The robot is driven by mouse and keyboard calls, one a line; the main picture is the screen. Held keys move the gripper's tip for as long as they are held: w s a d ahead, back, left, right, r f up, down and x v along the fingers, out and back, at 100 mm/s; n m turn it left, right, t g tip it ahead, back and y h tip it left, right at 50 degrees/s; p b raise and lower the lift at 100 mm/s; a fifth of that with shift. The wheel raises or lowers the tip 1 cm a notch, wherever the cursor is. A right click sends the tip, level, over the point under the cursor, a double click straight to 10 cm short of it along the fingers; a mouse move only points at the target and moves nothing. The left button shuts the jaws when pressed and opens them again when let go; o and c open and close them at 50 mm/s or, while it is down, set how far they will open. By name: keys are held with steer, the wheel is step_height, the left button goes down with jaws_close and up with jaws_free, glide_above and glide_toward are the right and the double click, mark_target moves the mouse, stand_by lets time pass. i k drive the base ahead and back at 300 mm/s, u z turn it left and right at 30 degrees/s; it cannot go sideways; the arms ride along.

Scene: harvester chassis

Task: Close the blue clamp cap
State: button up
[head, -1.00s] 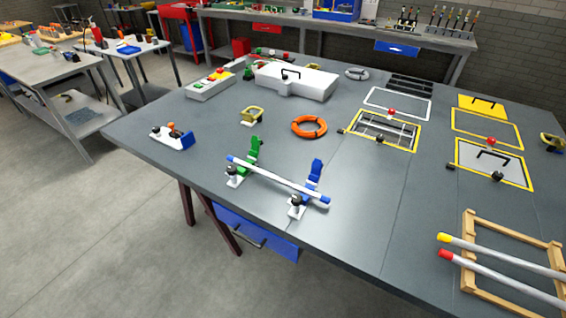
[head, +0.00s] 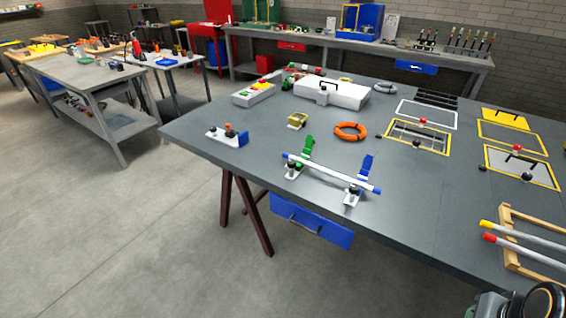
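The blue clamp cap (head: 366,167) stands raised and open behind the right end of a white rod (head: 328,172) with blue ends. The rod lies across two white clamp bases, the right one (head: 352,196) beside the blue cap and the left one (head: 293,172) beside a green clamp cap (head: 307,147). The green cap is also raised and open. Both clamps are near the front edge of the grey table. My gripper's fingers are not visible; only part of my arm shows at the bottom right corner, well away from the clamps.
An orange ring (head: 350,131) lies behind the rod, and a yellow clip (head: 297,120) stands behind the green cap. A blue-and-white fixture (head: 228,136) is at the table's left. A wooden rack (head: 508,225) with two rods is at the right. Bare tabletop separates rack and clamps.

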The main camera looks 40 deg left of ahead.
mark_target(368, 160)
steer(key=u, duration=1.15)
steer(key=i, duration=1)
